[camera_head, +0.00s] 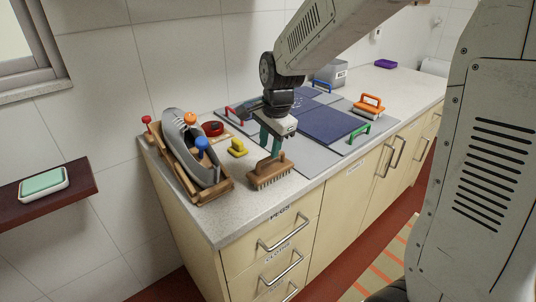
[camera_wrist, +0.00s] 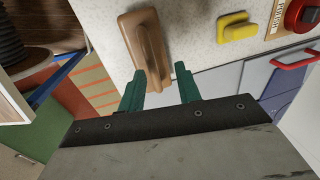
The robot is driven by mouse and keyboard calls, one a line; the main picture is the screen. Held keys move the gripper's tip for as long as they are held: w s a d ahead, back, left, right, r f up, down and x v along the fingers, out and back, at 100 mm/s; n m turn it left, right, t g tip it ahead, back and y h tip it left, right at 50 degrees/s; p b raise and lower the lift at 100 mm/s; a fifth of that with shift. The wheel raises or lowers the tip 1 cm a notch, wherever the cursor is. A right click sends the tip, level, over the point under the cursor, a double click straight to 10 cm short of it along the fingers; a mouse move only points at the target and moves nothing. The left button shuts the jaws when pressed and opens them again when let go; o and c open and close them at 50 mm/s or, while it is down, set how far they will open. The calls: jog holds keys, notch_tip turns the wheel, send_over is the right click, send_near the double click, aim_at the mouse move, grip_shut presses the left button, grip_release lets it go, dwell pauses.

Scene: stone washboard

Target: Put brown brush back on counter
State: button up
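The brown brush (camera_head: 270,173) rests bristles down on the light stone counter (camera_head: 250,205), close to its front edge. In the wrist view the brush (camera_wrist: 145,42) lies just past my fingertips, its near end showing in the gap between them. My gripper (camera_head: 270,148) points down over the brush, its teal fingers right at or just above the handle. In the wrist view my gripper (camera_wrist: 161,70) has its fingers apart, with no grip on the brush visible. Whether a finger touches the brush I cannot tell.
A yellow block (camera_head: 238,148) and a red round item (camera_head: 213,128) lie behind. Blue panels (camera_head: 325,122) with coloured handles and an orange-handled brush (camera_head: 369,106) are to the right.

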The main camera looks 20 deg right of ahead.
notch_tip(320, 180, up, 8)
jog(key=s+f, duration=0.1)
jog(key=s+d+r+n+g, duration=0.1)
jog(key=s+d+n, duration=0.2)
jog(key=s+n, duration=1.1)
jog(key=s, duration=1.4)
jog(key=shift+h, duration=0.3)
jog(key=shift+s+a+r, duration=0.1)
jog(key=shift+a, duration=0.05)
